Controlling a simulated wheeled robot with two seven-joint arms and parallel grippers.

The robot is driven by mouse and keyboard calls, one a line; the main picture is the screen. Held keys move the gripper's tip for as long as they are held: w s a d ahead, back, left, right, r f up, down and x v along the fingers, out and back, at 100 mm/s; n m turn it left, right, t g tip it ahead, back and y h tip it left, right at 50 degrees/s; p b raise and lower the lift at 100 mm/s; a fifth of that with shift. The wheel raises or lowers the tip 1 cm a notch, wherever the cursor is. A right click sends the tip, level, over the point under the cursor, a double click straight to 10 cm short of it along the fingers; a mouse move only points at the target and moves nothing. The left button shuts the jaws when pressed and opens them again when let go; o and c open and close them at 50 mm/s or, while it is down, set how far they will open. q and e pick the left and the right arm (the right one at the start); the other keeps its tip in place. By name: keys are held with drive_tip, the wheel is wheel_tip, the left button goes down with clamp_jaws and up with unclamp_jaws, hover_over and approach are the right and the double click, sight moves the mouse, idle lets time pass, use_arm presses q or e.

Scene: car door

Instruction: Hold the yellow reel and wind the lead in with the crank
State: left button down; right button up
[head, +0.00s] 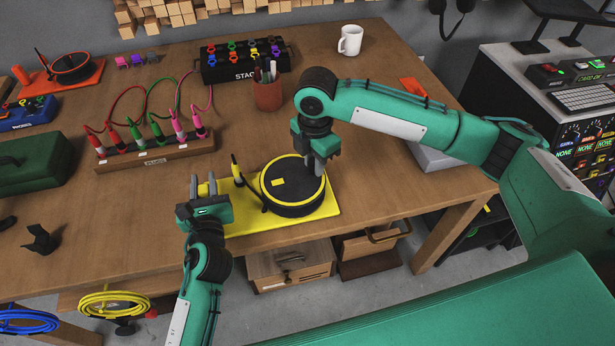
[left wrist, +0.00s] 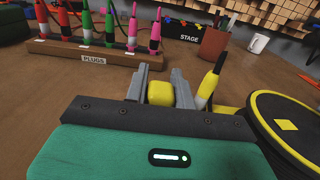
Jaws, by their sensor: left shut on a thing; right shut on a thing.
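The yellow reel is a black drum (head: 292,187) with yellow rims on a yellow base plate (head: 258,222) near the table's front edge. It also shows at the right of the left wrist view (left wrist: 288,125). My left gripper (head: 203,186) is at the plate's left end. In the left wrist view its fingers (left wrist: 158,88) are shut on a yellow block (left wrist: 188,94), seemingly the reel's grip. My right gripper (head: 318,168) points down at the drum's right rim, shut on what seems the crank, mostly hidden by the fingers. The lead's yellow-and-black plug (head: 236,170) stands at the drum's left.
A plug rack (head: 155,158) with several coloured leads stands behind left. A pen cup (head: 268,95), a black STAGE box (head: 245,62) and a white mug (head: 350,40) are farther back. Bare table lies left of my left gripper.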

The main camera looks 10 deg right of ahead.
drive_tip(key=shift+s, duration=0.3)
drive_tip(key=shift+s+a, duration=0.25)
drive_tip(key=shift+s, duration=0.4)
drive_tip(key=shift+s+a, duration=0.2)
drive_tip(key=shift+s, duration=0.45)
drive_tip(key=o, duration=1.2)
drive_tip(key=shift+r, duration=3.5)
